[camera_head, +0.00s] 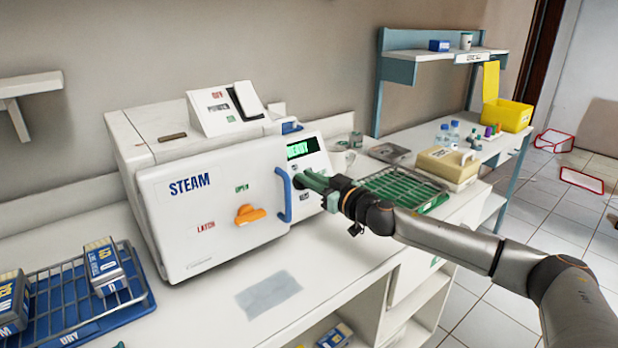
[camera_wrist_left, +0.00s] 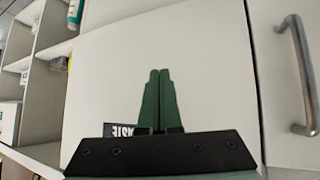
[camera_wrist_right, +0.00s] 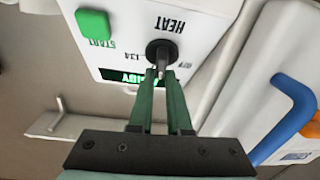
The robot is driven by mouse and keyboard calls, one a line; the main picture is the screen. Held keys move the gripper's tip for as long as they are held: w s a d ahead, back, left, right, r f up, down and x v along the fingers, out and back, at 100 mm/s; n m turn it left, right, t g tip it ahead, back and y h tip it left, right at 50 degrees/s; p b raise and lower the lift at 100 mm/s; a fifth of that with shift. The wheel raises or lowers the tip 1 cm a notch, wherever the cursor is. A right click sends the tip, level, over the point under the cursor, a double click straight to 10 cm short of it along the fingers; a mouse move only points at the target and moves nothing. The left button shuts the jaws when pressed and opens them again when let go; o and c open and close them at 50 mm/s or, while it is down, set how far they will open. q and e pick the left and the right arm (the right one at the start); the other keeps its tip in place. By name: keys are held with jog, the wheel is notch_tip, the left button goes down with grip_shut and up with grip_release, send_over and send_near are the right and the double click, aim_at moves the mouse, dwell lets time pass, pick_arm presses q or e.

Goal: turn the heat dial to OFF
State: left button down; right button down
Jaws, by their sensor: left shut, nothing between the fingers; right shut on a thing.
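The heat dial (camera_wrist_right: 161,50) is a round black knob on the white control panel, under an upside-down HEAT label in the right wrist view. My right gripper (camera_wrist_right: 161,82) has its green fingers shut on the dial's raised grip. Labels for 134 and OFF sit on either side of the dial; I cannot tell exactly which mark it points to. In the head view my right gripper (camera_head: 308,181) reaches the panel of the STEAM machine (camera_head: 185,235) and hides the dial. My left gripper (camera_wrist_left: 159,78) is shut and empty before a plain white cabinet face.
A blue door handle (camera_head: 284,195) stands just left of my right gripper. A green START button (camera_wrist_right: 94,23) is near the dial. An orange latch (camera_head: 249,214) is on the machine door. A green rack tray (camera_head: 405,188) lies right of the machine. A metal cabinet handle (camera_wrist_left: 297,75) is near my left gripper.

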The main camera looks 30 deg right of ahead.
pick_arm(q)
notch_tip(320, 180, up, 9)
jog(key=s+a+p, duration=0.1)
jog(key=a+p, duration=0.1)
jog(key=p, duration=0.9)
jog(key=shift+s+a+n+y, duration=0.15)
jog(key=shift+a+n+y, duration=0.15)
jog(key=shift+a+y, duration=0.1)
pick_arm(e)
jog(key=n+g+y, duration=0.1)
jog(key=n, duration=0.3)
jog(key=n+g+y, duration=0.2)
jog(key=n, duration=0.3)
jog(key=n+g+y, duration=0.1)
jog(key=n+y, duration=0.1)
jog(key=n, duration=0.2)
jog(key=shift+s+a+n+g, duration=0.1)
jog(key=shift+a+n+g, duration=0.1)
jog(key=shift+n+g, duration=0.1)
jog(key=shift+f, duration=0.1)
pick_arm(q)
jog(key=shift+s+f, duration=0.1)
pick_arm(e)
jog(key=c, duration=0.9)
grip_release()
jog(key=shift+o, duration=0.2)
